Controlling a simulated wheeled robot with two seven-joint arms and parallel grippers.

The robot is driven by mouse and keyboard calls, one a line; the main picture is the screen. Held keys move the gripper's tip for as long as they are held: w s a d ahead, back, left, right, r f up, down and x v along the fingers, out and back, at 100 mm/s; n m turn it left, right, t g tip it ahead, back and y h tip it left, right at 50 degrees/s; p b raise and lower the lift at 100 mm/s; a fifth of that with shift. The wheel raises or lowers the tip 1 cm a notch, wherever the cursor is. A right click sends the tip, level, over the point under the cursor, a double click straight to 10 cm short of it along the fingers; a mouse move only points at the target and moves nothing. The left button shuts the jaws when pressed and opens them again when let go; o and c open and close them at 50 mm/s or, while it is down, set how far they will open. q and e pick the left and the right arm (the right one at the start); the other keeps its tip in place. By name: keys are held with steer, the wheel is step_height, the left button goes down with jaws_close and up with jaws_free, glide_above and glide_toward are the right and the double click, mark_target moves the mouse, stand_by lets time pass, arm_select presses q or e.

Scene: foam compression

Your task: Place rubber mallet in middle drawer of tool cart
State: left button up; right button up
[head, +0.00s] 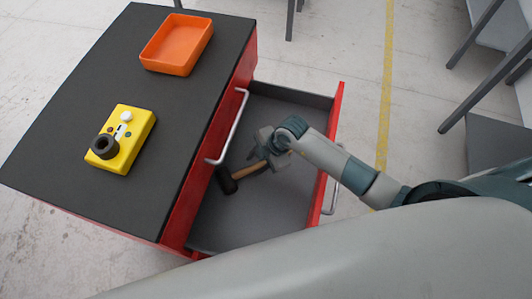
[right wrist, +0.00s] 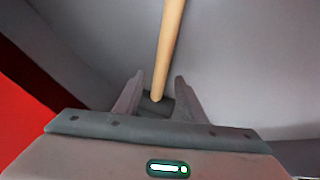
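The rubber mallet (head: 228,181) has a black head and a light wooden handle. It is inside the pulled-out drawer (head: 262,212) of the red tool cart (head: 205,150), apparently on the grey floor. A drawer front with a handle is above this drawer. My right gripper (head: 264,152) is over the drawer near the handle's end. My left gripper is not in view.
On the cart's dark top are an orange tray (head: 178,45) and a yellow box with a black knob (head: 122,140). The drawer's red front (head: 333,130) stands close to my right forearm. Grey table legs (head: 472,75) are at the upper right.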

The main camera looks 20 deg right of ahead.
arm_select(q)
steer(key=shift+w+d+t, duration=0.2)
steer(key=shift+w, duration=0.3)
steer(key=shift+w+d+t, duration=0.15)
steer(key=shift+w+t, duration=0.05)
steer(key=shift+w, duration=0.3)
arm_select(e)
steer(key=v, duration=0.9)
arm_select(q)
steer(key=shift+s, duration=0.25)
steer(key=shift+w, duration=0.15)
arm_select(e)
steer(key=shift+s+f, duration=0.1)
